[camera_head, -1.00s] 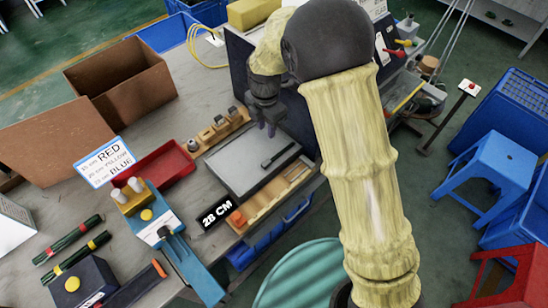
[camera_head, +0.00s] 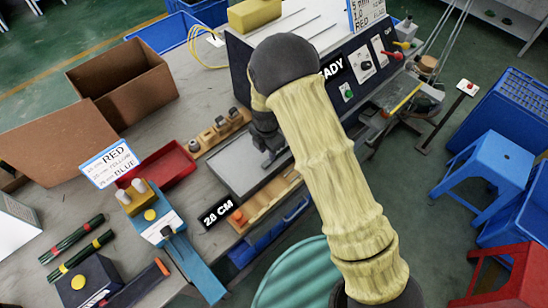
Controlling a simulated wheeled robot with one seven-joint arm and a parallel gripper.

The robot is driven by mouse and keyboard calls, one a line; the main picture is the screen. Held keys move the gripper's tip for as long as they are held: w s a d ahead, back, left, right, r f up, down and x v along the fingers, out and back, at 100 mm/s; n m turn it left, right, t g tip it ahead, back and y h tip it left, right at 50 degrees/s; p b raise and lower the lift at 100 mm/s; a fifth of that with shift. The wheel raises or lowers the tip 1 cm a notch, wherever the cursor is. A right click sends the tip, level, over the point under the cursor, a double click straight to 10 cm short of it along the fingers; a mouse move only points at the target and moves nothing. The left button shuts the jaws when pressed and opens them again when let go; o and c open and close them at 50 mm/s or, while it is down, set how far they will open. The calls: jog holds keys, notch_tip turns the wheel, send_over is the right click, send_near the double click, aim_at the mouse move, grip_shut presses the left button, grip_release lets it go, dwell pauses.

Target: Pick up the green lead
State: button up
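Two dark green stick-like leads lie at the left of the bench in the head view. One green lead (camera_head: 76,233) has red bands, and the other green lead (camera_head: 78,256) has yellow bands; I cannot tell which one the task means. My gripper (camera_head: 270,157) is over the grey plate (camera_head: 232,163) at the middle of the bench, far to the right of both leads. It is dark and small, at or just above a short black bar on the plate. Whether its fingers are open or shut is unclear.
A red tray (camera_head: 165,165), a blue-and-yellow device (camera_head: 160,222) and a box with a yellow button (camera_head: 85,282) stand between or near the leads and plate. Cardboard boxes (camera_head: 125,85) are behind. A dark control machine (camera_head: 350,70) stands beyond my arm.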

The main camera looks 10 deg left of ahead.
aim_at(268, 161)
jog(key=shift+f, duration=0.15)
jog(key=shift+f+p, duration=1)
jog(key=shift+f, duration=1.5)
grip_shut()
